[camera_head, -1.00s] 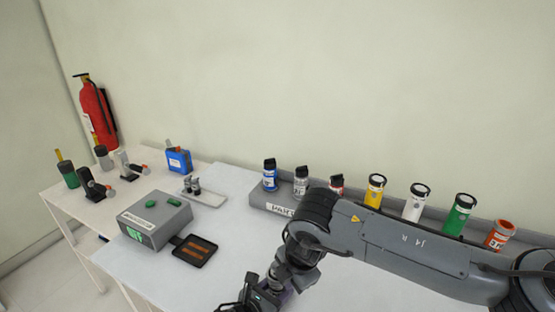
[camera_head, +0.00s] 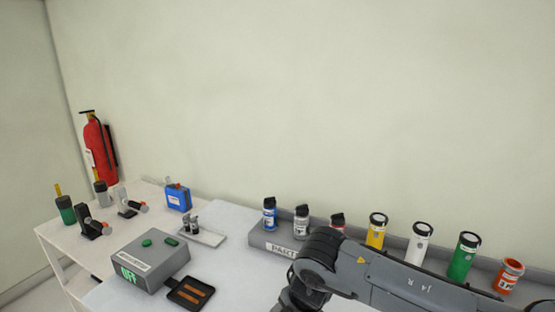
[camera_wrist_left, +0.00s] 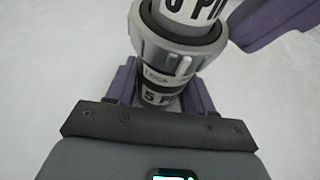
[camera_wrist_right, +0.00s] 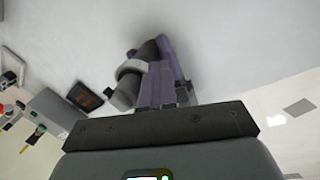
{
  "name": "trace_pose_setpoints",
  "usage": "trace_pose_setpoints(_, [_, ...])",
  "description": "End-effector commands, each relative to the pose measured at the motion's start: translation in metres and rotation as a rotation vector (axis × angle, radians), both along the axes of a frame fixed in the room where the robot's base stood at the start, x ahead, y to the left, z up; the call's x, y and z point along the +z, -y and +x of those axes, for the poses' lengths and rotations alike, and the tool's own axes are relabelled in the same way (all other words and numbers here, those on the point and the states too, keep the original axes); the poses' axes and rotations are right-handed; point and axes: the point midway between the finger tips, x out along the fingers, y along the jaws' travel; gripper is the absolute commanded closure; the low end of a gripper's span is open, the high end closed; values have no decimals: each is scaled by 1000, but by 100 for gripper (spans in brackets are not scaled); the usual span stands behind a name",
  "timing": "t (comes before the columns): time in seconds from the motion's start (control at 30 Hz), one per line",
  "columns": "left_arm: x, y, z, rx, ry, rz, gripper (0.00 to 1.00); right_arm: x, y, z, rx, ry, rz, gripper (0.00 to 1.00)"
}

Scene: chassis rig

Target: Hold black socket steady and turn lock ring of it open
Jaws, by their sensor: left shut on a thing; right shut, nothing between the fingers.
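The socket (camera_wrist_left: 160,94), dark with white "5 PIN" labelling, stands between the purple fingers of my left gripper (camera_wrist_left: 160,98), which is shut on it in the left wrist view. The grey lock ring (camera_wrist_left: 178,45) sits around the joint above it, with a white-labelled plug part (camera_wrist_left: 195,8) at the top. In the right wrist view the lock ring (camera_wrist_right: 130,68) shows at the left of my right gripper (camera_wrist_right: 160,82). My right gripper is shut and empty, close beside the connector; contact cannot be told. Neither gripper shows in the head view.
A grey box (camera_head: 150,262) marked "OFF" and a black tray (camera_head: 190,293) are on the table at left. A grey parts rack (camera_head: 262,243) with several coloured containers runs along the back. A side table with several connectors stands at far left.

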Motion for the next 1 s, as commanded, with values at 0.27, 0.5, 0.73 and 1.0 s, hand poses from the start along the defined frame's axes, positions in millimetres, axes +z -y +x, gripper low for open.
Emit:
trace_pose_setpoints(0.27, [-1, 1, -1, -2, -2, 1, 88, 0, 3, -1, -1, 1, 2, 100])
trace_pose_setpoints(0.5, [-1, 1, -1, -2, -2, 1, 88, 4, 6, -4, 0, 1, 2, 100])
trace_pose_setpoints(0.73, [-1, 1, -1, -2, -2, 1, 88, 27, 6, -4, 0, 2, 2, 100])
trace_pose_setpoints(1.0, [-1, 0, -1, -1, -2, 1, 88, 54, 6, -4, 0, 1, 1, 100])
